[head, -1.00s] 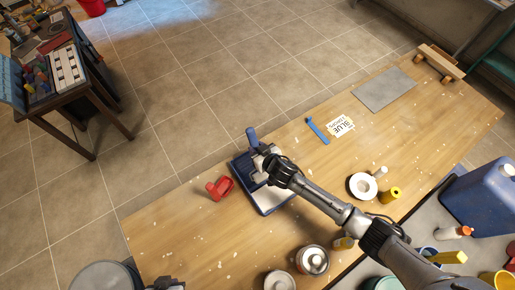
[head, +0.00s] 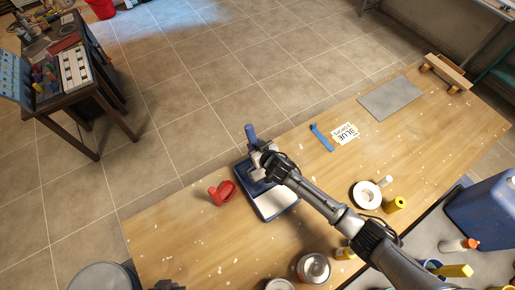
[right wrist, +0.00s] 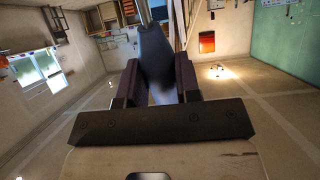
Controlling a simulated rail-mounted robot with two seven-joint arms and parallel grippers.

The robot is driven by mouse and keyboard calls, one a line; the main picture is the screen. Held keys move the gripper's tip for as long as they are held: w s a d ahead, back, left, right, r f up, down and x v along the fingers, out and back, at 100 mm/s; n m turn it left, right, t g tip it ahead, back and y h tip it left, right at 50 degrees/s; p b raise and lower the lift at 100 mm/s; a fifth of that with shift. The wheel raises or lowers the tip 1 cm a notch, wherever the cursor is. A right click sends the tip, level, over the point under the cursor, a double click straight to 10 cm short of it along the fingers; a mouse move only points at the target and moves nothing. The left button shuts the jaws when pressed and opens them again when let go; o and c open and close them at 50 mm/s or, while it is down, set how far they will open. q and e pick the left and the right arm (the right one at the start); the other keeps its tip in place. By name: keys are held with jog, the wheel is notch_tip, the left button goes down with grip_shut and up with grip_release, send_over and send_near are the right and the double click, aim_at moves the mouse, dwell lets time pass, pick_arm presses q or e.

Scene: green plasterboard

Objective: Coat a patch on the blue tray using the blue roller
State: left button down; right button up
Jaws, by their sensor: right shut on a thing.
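The blue tray (head: 273,216) lies on the wooden table near its far edge, with a pale area showing inside. My right gripper (head: 260,158) is over the back part of the tray. It is shut on the blue roller, whose blue handle (head: 250,133) sticks up beyond it. The handle also shows between the fingers in the right wrist view (right wrist: 153,62). The roller's head is hidden by the gripper, so I cannot tell whether it touches the tray. My left gripper (head: 167,285) barely shows at the bottom edge, and its fingers are not clear.
A red tool (head: 221,193) lies close left of the tray. A blue strip-like tool (head: 321,138) and a printed card (head: 345,133) lie to the right, with a grey plate (head: 391,98) beyond. Tape (head: 367,195) and cans (head: 313,268) stand nearer. The table's left part is mostly clear.

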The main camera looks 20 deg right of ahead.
aim_at(250, 138)
jog(key=shift+w+a+r, duration=0.1)
jog(key=shift+w+a, duration=0.05)
jog(key=shift+w, duration=0.35)
jog(key=shift+w+a+r, duration=0.1)
jog(key=shift+w+a, duration=0.05)
jog(key=shift+w, duration=0.35)
jog(key=shift+w+a+b, duration=0.25)
jog(key=shift+w+b, duration=0.2)
jog(key=shift+w, duration=0.65)
jog(key=shift+w+a+b, duration=0.15)
jog(key=shift+w+b, duration=0.2)
jog(key=shift+w, duration=0.05)
jog(key=shift+w+a+r, duration=0.2)
jog(key=shift+w, duration=0.25)
